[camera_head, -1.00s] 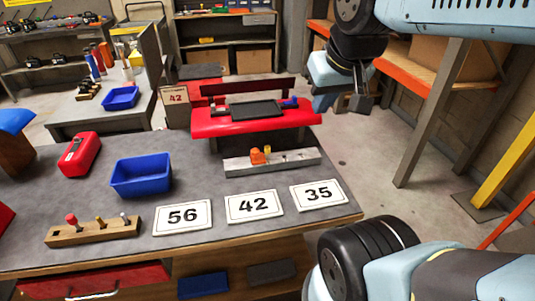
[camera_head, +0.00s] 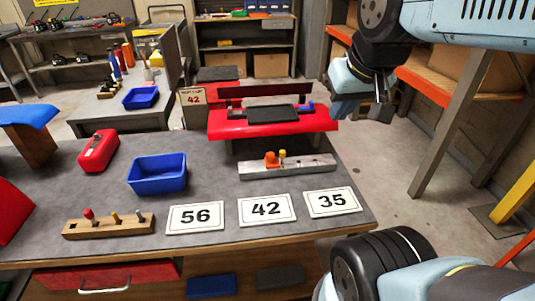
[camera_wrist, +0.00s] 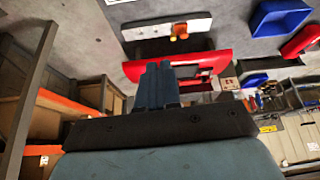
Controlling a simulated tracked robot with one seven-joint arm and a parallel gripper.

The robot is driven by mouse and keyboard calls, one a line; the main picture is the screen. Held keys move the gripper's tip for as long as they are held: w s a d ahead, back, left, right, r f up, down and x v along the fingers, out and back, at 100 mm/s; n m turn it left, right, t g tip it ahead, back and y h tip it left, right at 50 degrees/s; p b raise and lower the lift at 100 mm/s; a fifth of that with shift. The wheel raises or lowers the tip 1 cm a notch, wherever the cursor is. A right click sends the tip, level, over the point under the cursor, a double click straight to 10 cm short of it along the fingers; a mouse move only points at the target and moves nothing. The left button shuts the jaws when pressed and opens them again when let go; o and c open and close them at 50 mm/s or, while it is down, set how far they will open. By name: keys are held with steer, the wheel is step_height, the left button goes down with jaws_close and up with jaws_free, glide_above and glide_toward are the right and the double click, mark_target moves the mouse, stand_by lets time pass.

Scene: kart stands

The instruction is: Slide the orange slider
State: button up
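The orange slider (camera_head: 270,160) sits on a light grey metal rail (camera_head: 310,165) on the workbench, left of the rail's middle, with a small yellow peg (camera_head: 282,155) beside it. In the wrist view the orange slider (camera_wrist: 180,29) and the rail (camera_wrist: 145,28) show near the top, beyond the red stand. My gripper (camera_head: 382,105) is above and to the right of the bench, well apart from the slider. In the wrist view its fingers (camera_wrist: 159,84) are side by side with no clear gap, and nothing is seen between them.
A red stand (camera_head: 230,128) with a dark pad stands behind the rail. Cards marked 56 (camera_head: 195,217), 42 (camera_head: 266,209) and 35 (camera_head: 332,201) lie in front. A blue bin (camera_head: 157,175), red box (camera_head: 98,151) and wooden peg block (camera_head: 108,226) are further left.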

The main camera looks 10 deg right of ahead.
steer(key=shift+o, duration=1.4)
steer(key=shift+w+a, duration=0.1)
steer(key=shift+w, duration=0.45)
steer(key=o, duration=0.7)
steer(key=w+a+f+n+g, duration=0.1)
steer(key=w, duration=0.3)
steer(key=w+f+n+g, duration=0.1)
steer(key=w, duration=0.3)
steer(key=w+a+f+n, duration=0.1)
steer(key=w+n, duration=0.1)
steer(key=w, duration=0.2)
steer(key=shift+a+f+g, duration=0.1)
steer(key=shift+a+g, duration=0.25)
steer(key=shift+g, duration=0.05)
steer(key=n+g, duration=0.3)
steer(key=n, duration=0.1)
glide_above(270, 154)
step_height(270, 154, down, 12)
step_height(270, 154, down, 13)
steer(key=shift+f, duration=0.1)
jaws_close()
